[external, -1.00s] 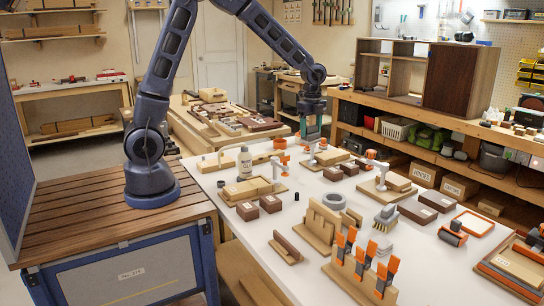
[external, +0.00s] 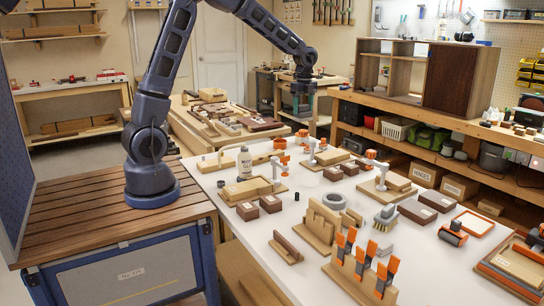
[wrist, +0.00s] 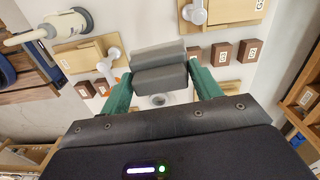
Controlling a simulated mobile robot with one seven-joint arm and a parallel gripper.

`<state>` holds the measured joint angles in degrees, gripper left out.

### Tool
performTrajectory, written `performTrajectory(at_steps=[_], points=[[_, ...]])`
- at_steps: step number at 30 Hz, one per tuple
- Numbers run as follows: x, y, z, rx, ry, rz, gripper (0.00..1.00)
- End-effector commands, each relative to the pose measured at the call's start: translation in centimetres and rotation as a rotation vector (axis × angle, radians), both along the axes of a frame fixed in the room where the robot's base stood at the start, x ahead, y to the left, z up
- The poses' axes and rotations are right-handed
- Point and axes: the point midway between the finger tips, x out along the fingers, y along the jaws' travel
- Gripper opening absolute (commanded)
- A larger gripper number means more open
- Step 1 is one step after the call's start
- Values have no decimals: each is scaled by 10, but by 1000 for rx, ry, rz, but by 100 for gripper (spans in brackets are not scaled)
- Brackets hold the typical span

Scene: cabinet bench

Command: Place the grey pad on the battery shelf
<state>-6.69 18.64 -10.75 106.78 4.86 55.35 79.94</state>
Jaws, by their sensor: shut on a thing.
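My gripper (wrist: 161,84) is shut on the grey pad (wrist: 160,80), which sits between its two green fingers in the wrist view. The pad shows as a dark grey block with a lighter grey face beyond it. In the external view my gripper (external: 302,105) hangs high above the far end of the white table; the pad is too small to make out there. No label naming a battery shelf can be read. An open-fronted wooden cabinet (external: 408,73) with compartments stands on the bench at the back right.
The white table (external: 265,225) holds clamps, wood blocks, brown boxes and orange-handled tools in a rack. The long bench (external: 440,118) has a lower shelf with a white basket (external: 397,128), a green bag and cartons. The cabinet's right side has a dark closed front (external: 450,78).

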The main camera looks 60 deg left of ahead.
Motion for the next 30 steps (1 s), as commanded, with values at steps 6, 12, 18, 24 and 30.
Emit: performTrajectory(at_steps=[6, 12, 18, 24, 30], points=[[17, 73, 0, 2, 3, -6, 39], [25, 140, 0, 3, 6, -17, 39], [25, 209, 0, 3, 11, -27, 39], [18, 279, 1, 2, 11, -36, 39], [3, 351, 1, 1, 14, -44, 39]])
